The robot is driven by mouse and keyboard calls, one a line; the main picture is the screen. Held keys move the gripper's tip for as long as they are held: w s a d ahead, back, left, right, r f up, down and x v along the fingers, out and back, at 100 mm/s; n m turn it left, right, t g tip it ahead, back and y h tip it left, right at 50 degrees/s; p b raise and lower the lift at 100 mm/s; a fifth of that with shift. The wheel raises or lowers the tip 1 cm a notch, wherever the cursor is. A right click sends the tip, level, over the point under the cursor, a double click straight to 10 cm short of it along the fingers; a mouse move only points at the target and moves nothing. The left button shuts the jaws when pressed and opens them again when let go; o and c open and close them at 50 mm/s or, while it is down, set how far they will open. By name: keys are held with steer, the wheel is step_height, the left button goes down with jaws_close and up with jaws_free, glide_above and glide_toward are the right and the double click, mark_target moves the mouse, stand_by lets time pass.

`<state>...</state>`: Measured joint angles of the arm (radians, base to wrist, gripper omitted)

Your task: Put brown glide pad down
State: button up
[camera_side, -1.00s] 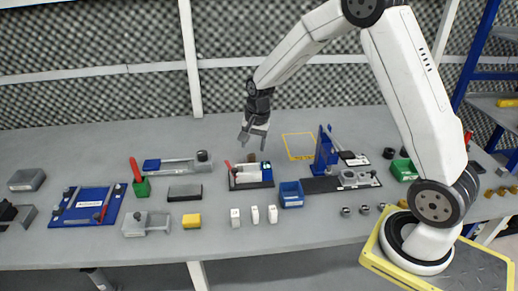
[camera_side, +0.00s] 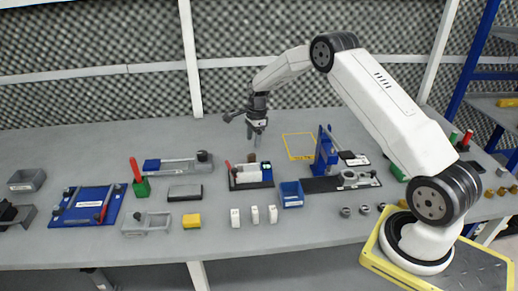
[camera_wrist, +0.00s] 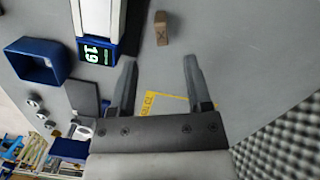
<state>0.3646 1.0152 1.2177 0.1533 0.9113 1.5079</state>
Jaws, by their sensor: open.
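The brown glide pad (camera_wrist: 161,28) is a small brown block with a dark mark on top. In the wrist view it lies on the grey table beyond my fingertips, apart from them. In the side view a small brown block (camera_side: 251,158) shows just behind the black-based fixture. My gripper (camera_wrist: 160,62) is open, with nothing between its fingers. In the side view my gripper (camera_side: 257,143) hangs above the table, fingers down, close to the brown block.
The fixture (camera_side: 247,175) with a lit display (camera_wrist: 92,55) stands beside the pad. A blue bin (camera_side: 291,195), a blue upright stand (camera_side: 326,150) and several white blocks are nearby. A yellow outlined area (camera_side: 299,146) on the table is empty.

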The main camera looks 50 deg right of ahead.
mark_target(251, 155)
steer(key=shift+a+f, duration=0.15)
steer(key=shift+f, duration=1.15)
steer(key=shift+w+a+f, duration=0.15)
steer(key=shift+f, duration=1.15)
steer(key=shift+w+a+f, duration=0.1)
steer(key=shift+f, duration=1.15)
jaws_close()
